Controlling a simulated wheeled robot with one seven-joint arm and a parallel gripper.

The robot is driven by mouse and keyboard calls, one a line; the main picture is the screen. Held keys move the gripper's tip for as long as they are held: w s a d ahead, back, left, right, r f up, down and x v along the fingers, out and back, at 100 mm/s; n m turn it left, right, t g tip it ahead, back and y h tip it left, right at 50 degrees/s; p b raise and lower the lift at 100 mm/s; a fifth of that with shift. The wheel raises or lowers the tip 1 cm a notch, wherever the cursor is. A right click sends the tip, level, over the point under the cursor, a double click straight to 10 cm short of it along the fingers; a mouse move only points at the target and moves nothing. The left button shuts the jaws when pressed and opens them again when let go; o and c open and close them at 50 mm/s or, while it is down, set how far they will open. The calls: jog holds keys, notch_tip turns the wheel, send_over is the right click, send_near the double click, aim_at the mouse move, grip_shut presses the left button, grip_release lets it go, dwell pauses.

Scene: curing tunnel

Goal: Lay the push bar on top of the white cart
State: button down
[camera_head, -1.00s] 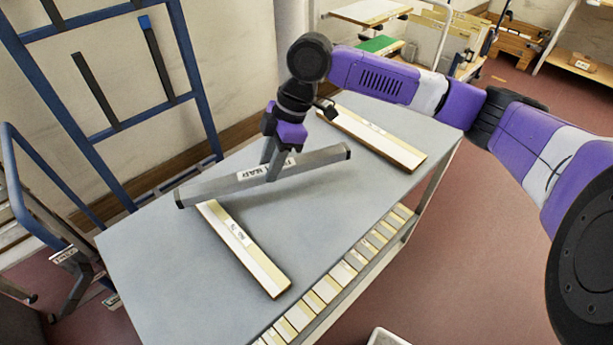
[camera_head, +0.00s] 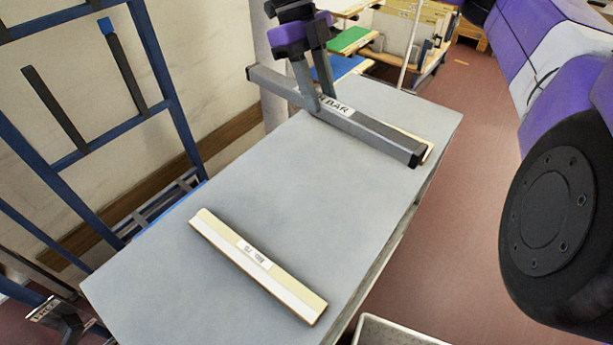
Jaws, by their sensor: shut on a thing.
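The push bar (camera_head: 375,134) is a long grey square bar with dark end caps and a white label, of which "BAR" can be read. My gripper (camera_head: 319,101) is shut on it near its middle; the fingers point down. The bar lies slantwise over the far end of a grey-topped table or cart (camera_head: 235,190) with a pale frame, close above the surface; I cannot tell if it touches. I cannot tell for sure that this is the white cart, as no label shows on it.
A pale labelled strip (camera_head: 259,264) lies on the near part of the top. A second strip (camera_head: 428,150) is mostly hidden behind the bar. The top between them is clear. A blue rack (camera_head: 160,75) stands at left. A light bin (camera_head: 390,332) shows at the bottom edge.

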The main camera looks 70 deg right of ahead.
jog(key=shift+r+n, duration=0.2)
jog(key=shift+n, duration=0.1)
jog(key=shift+f, duration=0.2)
notch_tip(320, 180, down, 19)
jog(key=shift+f+b, duration=0.2)
jog(key=shift+b, duration=0.45)
jog(key=c, duration=1)
grip_release()
jog(key=shift+c, duration=0.2)
jog(key=v, duration=1.2)
